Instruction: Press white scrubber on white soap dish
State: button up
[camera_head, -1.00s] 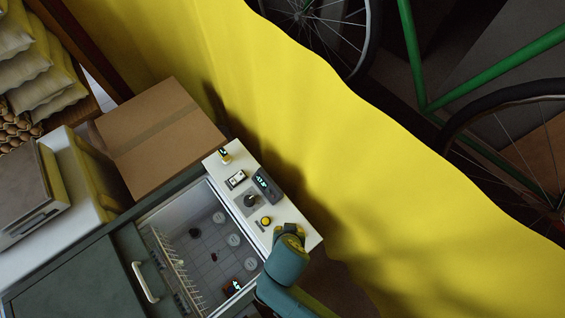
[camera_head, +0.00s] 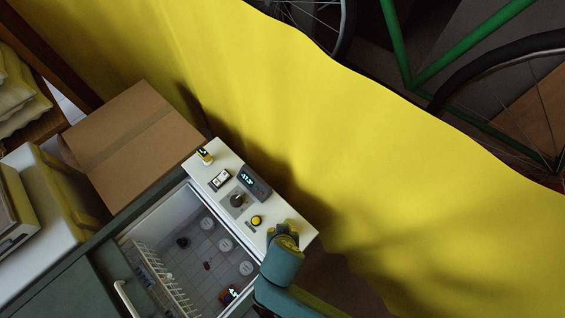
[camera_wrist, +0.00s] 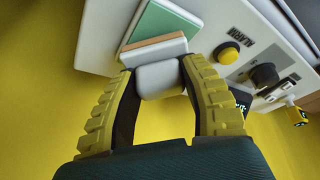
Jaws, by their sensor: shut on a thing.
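My gripper (camera_wrist: 160,70) has its yellow ribbed fingers closed on a pale, rounded block in the wrist view, which looks like the white scrubber (camera_wrist: 160,77). Just beyond the block, close to or touching it, is a thin white slab with an orange-tan edge (camera_wrist: 154,47). Behind that is a green-faced block with white sides (camera_wrist: 163,24). I cannot tell which piece is the white soap dish. In the head view my gripper (camera_head: 283,228) is at the lower right end of the white panel; its fingertips and the held block are hidden there.
The white panel (camera_head: 290,214) carries a yellow button (camera_head: 256,220), a black knob (camera_head: 237,200) and a lit display (camera_head: 254,183). An open white bin with a tiled floor (camera_head: 193,262) lies beside it. A cardboard box (camera_head: 135,135) and yellow curtain (camera_head: 370,140) are behind.

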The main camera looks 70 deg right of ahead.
jog(key=shift+f, duration=0.6)
dwell(1.8)
notch_tip(320, 180, up, 7)
jog(key=p, duration=0.7)
jog(key=shift+r, duration=0.2)
jog(key=shift+f, duration=0.1)
dwell(0.4)
jog(key=w+a+n+t+y, duration=0.1)
jog(key=w+a+n+y, duration=0.1)
jog(key=w+a+n, duration=0.4)
jog(key=w+a+n+t+y, duration=0.1)
jog(key=w+a+n, duration=0.4)
jog(key=a, duration=0.5)
jog(key=shift+w+a+r+n+t+y, duration=0.2)
jog(key=shift+w+n+t+y, duration=0.3)
jog(key=shift+n, duration=0.7)
